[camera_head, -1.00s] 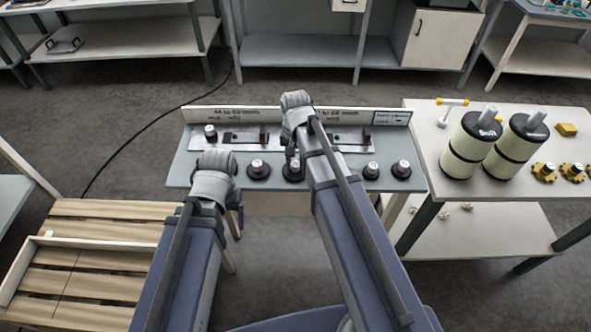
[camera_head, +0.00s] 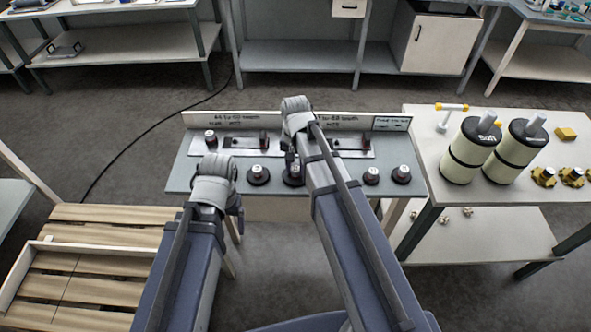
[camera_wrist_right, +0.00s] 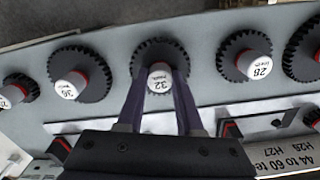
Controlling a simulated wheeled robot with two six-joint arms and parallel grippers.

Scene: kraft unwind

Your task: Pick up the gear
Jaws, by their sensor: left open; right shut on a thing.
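A row of black toothed gears stands on the grey bench in the head view. In the right wrist view, the gear marked 32 (camera_wrist_right: 159,56) has a white-topped hub between the fingers of my right gripper (camera_wrist_right: 160,84), which is shut on that hub. The same gear (camera_head: 292,181) shows partly in the head view, below my right gripper (camera_head: 291,160). Whether it is lifted off the bench cannot be told. My left gripper (camera_head: 240,217) is open and seems empty, in front of the bench's near edge; its fingers are mostly hidden.
The gear marked 36 (camera_wrist_right: 80,72) and the gear marked 28 (camera_wrist_right: 243,57) stand on either side. A metal plate (camera_head: 349,151) with dark slots and a labelled board (camera_head: 235,119) lie behind. A right-hand table (camera_head: 425,150) holds two large rolls. A wooden pallet (camera_head: 95,262) is at left.

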